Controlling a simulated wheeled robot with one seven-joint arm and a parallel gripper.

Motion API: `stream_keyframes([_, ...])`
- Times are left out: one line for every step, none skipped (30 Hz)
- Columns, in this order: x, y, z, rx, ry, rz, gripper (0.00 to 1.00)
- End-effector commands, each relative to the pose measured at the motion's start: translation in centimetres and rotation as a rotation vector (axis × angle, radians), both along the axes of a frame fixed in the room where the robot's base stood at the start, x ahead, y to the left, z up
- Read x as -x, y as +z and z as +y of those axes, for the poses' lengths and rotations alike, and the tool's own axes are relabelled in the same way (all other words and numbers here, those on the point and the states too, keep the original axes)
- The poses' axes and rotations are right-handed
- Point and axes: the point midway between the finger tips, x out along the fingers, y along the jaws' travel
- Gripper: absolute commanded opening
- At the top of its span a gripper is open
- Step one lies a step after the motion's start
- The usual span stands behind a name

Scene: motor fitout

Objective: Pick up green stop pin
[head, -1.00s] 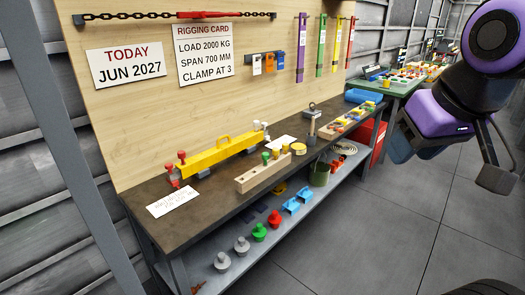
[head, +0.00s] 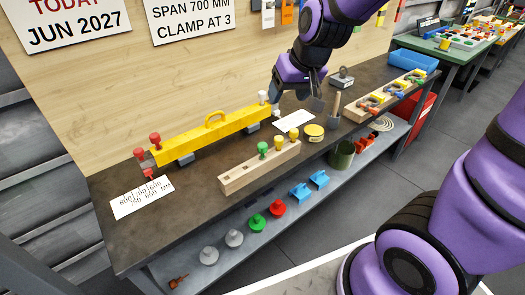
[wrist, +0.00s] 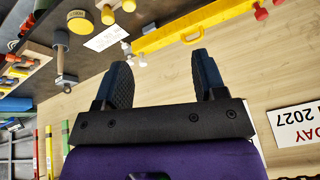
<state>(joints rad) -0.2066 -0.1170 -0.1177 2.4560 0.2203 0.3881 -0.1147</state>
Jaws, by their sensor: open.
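The green stop pin (head: 263,149) stands upright in a pale wooden block (head: 236,179) on the dark bench, left of two yellow pins (head: 285,139) in the same block. My gripper (head: 297,98) is above the back of the bench, up and to the right of the green pin and well apart from it. In the wrist view its two fingers (wrist: 162,70) are spread with nothing between them. I cannot make out the green pin in the wrist view; yellow pins (wrist: 106,14) show at its top edge.
A yellow beam (head: 200,137) with red and white pins lies along the back of the bench, left of my gripper. The bench front left is mostly clear.

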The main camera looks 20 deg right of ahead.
Motion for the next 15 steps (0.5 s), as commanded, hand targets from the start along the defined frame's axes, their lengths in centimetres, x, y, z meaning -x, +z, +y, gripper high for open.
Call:
stream_keyframes([-1.0,-1.7,0.4,0.005,-0.003,0.013,0.64])
stream_keyframes([-1.6,-2.5,0.6,0.008,-0.004,0.015,0.64])
stream_keyframes([-2.3,-3.7,0.8,0.015,-0.006,0.017,0.64])
stream_keyframes([-2.9,-4.6,1.0,0.019,-0.010,0.020,0.64])
stream_keyframes([-3.4,-5.5,1.1,0.025,-0.013,0.022,0.64])
stream_keyframes([-4.0,-6.7,1.3,0.033,-0.016,0.023,0.64])
stream_keyframes([-4.5,-7.6,1.4,0.040,-0.020,0.023,0.64])
stream_keyframes([-4.9,-8.5,1.6,0.048,-0.022,0.024,0.64])
stream_keyframes([-5.4,-9.6,1.7,0.058,-0.023,0.025,0.64])
stream_keyframes([-5.7,-10.4,1.7,0.067,-0.027,0.025,0.64])
stream_keyframes([-6.0,-11.2,1.8,0.074,-0.030,0.025,0.64])
stream_keyframes([-6.3,-12.1,1.9,0.084,-0.032,0.026,0.64])
stream_keyframes([-6.5,-12.7,1.9,0.091,-0.033,0.025,0.64])
stream_keyframes([-6.7,-13.3,1.9,0.097,-0.033,0.025,0.64])
stream_keyframes([-6.9,-13.9,2.0,0.105,-0.036,0.023,0.64])
